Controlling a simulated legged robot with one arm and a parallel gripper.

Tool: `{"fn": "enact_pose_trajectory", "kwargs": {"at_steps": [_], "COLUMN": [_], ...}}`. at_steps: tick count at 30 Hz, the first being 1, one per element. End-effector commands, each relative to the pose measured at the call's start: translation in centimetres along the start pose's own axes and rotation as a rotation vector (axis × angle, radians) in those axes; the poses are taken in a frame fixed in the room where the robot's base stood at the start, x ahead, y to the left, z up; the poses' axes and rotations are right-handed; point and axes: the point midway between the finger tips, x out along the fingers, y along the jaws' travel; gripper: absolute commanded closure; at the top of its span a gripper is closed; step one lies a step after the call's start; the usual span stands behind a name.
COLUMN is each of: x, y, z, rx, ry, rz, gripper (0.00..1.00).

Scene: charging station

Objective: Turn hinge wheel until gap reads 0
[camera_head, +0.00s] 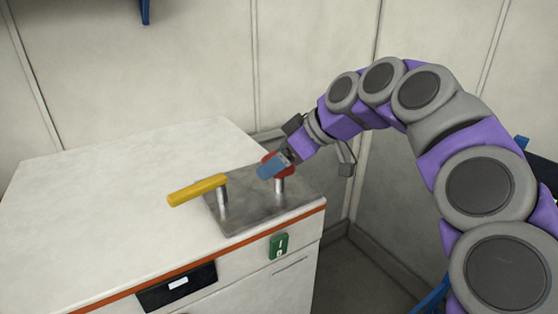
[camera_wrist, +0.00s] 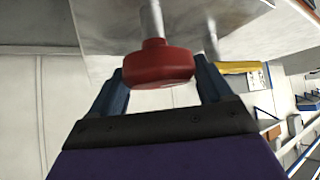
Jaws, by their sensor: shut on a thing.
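The red wheel (camera_wrist: 158,64) is a thick round knob on a grey post that rises from a metal plate (camera_head: 257,213). In the head view the wheel (camera_head: 284,174) is partly covered by my blue fingers. My gripper (camera_wrist: 160,78) has one finger on each side of the wheel and is shut on it. A yellow lever (camera_head: 197,190) on a second post stands left of the wheel and points left. A black panel (camera_head: 152,298) with a small white label or display is on the cabinet front; I cannot read any gap value.
The plate sits at the right front corner of a white cabinet top (camera_head: 110,185) with an orange front edge. A green switch (camera_head: 279,245) is on the front below. The top left of the plate is clear. Walls stand close behind.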

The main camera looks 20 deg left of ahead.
Motion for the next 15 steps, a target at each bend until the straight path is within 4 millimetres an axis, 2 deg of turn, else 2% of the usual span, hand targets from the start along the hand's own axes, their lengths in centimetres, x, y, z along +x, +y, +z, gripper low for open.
{"fn": "enact_pose_trajectory", "kwargs": {"at_steps": [13,14,15], "x": [-0.12,-0.12,-0.12], "y": [0.14,0.13,0.13], "z": [-0.05,-0.05,-0.05], "rx": [0.046,0.046,0.046], "ry": [0.006,0.006,0.006], "rz": [0.049,0.049,0.049], "gripper": [0.51,0.19,0.15]}}
